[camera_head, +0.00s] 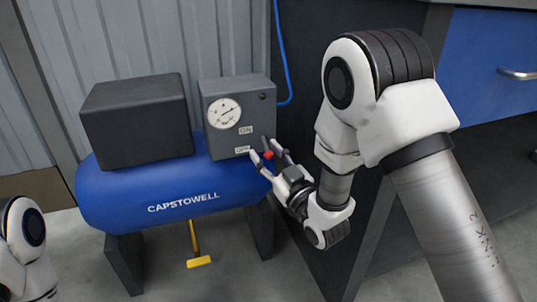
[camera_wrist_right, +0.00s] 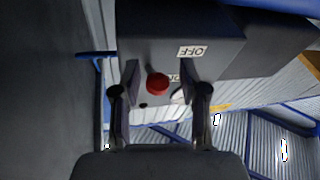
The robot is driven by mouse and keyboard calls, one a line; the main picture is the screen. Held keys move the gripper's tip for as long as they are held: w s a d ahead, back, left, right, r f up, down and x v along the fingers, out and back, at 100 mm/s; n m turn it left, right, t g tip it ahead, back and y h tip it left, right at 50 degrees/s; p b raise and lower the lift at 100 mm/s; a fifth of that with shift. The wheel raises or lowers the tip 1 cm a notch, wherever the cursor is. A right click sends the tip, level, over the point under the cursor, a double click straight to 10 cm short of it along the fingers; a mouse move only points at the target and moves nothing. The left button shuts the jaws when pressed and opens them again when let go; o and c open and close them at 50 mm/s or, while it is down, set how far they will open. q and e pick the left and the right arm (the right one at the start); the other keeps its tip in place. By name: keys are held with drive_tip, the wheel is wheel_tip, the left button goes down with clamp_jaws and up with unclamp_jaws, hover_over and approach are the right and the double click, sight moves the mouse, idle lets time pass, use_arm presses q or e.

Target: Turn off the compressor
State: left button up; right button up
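The compressor has a blue tank (camera_head: 105,200) lettered CAPSTOWELL, with a grey control box (camera_head: 215,135) on top at its right end. The box carries a round gauge (camera_head: 224,113), an ON label (camera_head: 246,131) and, lower, an OFF label (camera_head: 242,150). A red knob (camera_head: 268,155) shows by the box's lower right, near the OFF label's height. My right gripper (camera_head: 264,151) is open, its fingers either side of the knob. In the right wrist view the red knob (camera_wrist_right: 157,84) sits between the spread fingers; contact cannot be told. My left gripper is out of view.
A black box (camera_head: 135,120) sits on the tank's left part. A blue hose (camera_head: 284,60) runs up behind the control box. A dark cabinet side stands close to the right of my gripper, with a blue drawer (camera_head: 490,65) beyond. A yellow T-shaped piece (camera_head: 198,262) shows below the tank.

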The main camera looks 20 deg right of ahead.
drive_tip(key=v, duration=0.7)
drive_tip(key=shift+s, duration=0.25)
drive_tip(key=shift+d+f, duration=0.1)
